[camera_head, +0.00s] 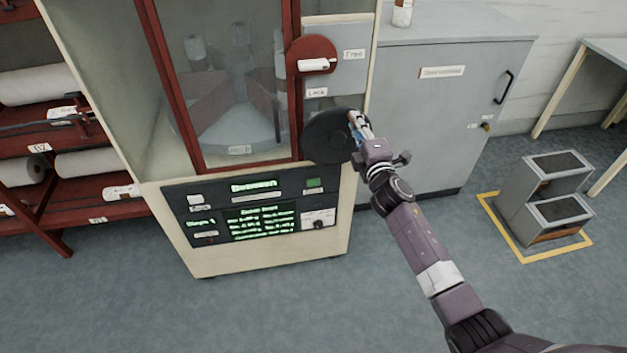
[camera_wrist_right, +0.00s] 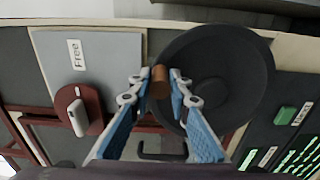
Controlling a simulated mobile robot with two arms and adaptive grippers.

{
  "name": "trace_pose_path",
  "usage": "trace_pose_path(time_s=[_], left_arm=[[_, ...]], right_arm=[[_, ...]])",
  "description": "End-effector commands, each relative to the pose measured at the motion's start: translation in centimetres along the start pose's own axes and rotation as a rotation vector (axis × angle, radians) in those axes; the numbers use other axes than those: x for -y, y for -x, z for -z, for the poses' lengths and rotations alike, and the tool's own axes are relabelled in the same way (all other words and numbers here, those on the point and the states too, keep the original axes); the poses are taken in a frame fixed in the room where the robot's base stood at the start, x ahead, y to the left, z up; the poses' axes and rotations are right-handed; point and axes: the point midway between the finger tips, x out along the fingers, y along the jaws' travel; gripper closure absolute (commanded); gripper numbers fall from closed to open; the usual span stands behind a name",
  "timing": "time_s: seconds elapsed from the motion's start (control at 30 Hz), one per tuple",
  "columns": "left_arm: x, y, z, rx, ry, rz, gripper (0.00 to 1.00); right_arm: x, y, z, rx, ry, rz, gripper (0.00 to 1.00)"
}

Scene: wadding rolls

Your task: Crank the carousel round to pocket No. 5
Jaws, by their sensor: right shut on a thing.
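The carousel (camera_head: 225,120) is a grey drum with pocket walls behind the glass of a cream and red cabinet. A small label (camera_head: 240,150) shows at its lower front; I cannot read its number. The crank is a black disc (camera_head: 328,138) at the cabinet's right front, also in the right wrist view (camera_wrist_right: 225,85). My right gripper (camera_head: 357,122) is at the disc's right edge. In the wrist view its blue-padded fingers (camera_wrist_right: 160,78) are shut on the crank's brown knob (camera_wrist_right: 159,88). My left gripper is not in view.
A red round latch with a white handle (camera_head: 314,65) sits above the crank, by labels "Free" and "Lock". A panel (camera_head: 255,212) below has a lit display that seems to read "Between". A grey cabinet (camera_head: 430,110) stands right, a step stool (camera_head: 545,200) beyond, roll shelves (camera_head: 40,150) left.

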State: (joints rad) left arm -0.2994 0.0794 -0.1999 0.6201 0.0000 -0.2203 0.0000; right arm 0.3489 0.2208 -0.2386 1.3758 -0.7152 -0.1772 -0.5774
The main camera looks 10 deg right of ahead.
Motion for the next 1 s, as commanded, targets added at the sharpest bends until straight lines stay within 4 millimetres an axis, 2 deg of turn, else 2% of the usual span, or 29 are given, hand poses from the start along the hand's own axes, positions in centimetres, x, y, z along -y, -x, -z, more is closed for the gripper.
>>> trace_pose_path(time_s=[0.07,0.53,0.8,0.83,1.0], left_arm=[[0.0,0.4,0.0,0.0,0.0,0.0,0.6],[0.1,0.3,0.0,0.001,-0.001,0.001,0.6],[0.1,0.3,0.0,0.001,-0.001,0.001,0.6],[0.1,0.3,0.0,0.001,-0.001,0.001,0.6],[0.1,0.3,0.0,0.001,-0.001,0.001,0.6]], right_arm=[[0.0,0.1,1.0,-0.003,-0.002,0.009,0.96],[-0.2,0.1,2.7,0.0,-0.002,0.011,0.96],[-0.2,0.1,2.8,0.002,0.0,0.011,0.96],[-0.2,0.1,2.8,0.003,0.0,0.011,0.81],[-0.4,0.1,2.7,0.003,0.0,0.009,0.62]])
